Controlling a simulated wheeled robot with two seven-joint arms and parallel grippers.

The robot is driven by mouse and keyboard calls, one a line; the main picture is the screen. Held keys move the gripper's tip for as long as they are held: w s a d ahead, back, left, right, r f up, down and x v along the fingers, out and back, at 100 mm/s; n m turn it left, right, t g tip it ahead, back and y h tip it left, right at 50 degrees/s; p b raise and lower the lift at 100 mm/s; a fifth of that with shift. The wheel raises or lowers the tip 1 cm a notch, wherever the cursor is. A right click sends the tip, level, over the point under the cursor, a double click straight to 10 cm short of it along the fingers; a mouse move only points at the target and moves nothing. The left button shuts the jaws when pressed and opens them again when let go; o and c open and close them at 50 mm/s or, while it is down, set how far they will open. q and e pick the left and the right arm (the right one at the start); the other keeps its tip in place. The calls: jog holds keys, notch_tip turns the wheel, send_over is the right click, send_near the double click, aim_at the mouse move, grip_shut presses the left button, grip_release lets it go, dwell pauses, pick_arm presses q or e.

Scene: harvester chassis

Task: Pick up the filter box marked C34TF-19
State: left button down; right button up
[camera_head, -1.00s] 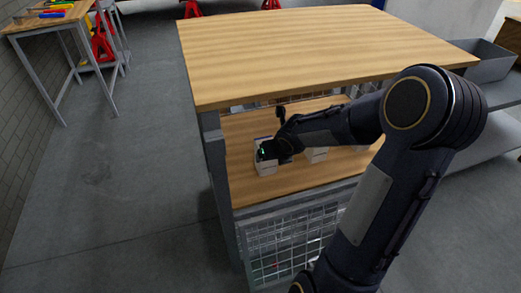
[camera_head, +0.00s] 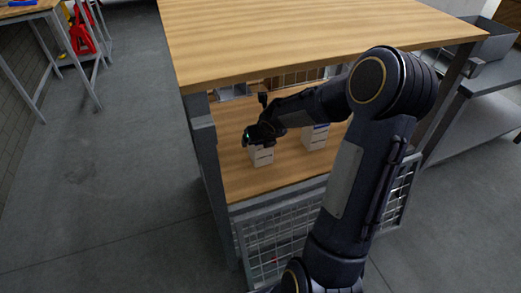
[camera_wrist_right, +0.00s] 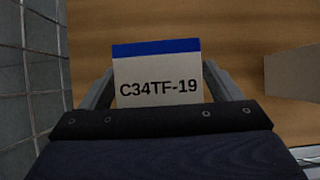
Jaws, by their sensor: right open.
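The white filter box marked C34TF-19 (camera_wrist_right: 157,72) shows in the right wrist view, with a blue band along its top edge. In the head view a white box (camera_head: 262,156) stands on the lower wooden shelf, its top partly hidden by my right gripper (camera_head: 262,133). In the wrist view the two fingers of my right gripper (camera_wrist_right: 158,85) are open, one on each side of the marked box. I cannot tell whether they touch it. My left gripper is not in view.
Another white box with a blue band (camera_head: 315,137) stands on the shelf to the right. The wooden tabletop (camera_head: 300,35) lies above the shelf, with a grey post (camera_head: 207,150) at the left. A wire-mesh panel (camera_head: 285,240) is below the shelf.

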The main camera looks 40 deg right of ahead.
jog(key=shift+r, duration=0.1)
jog(key=c, duration=1.4)
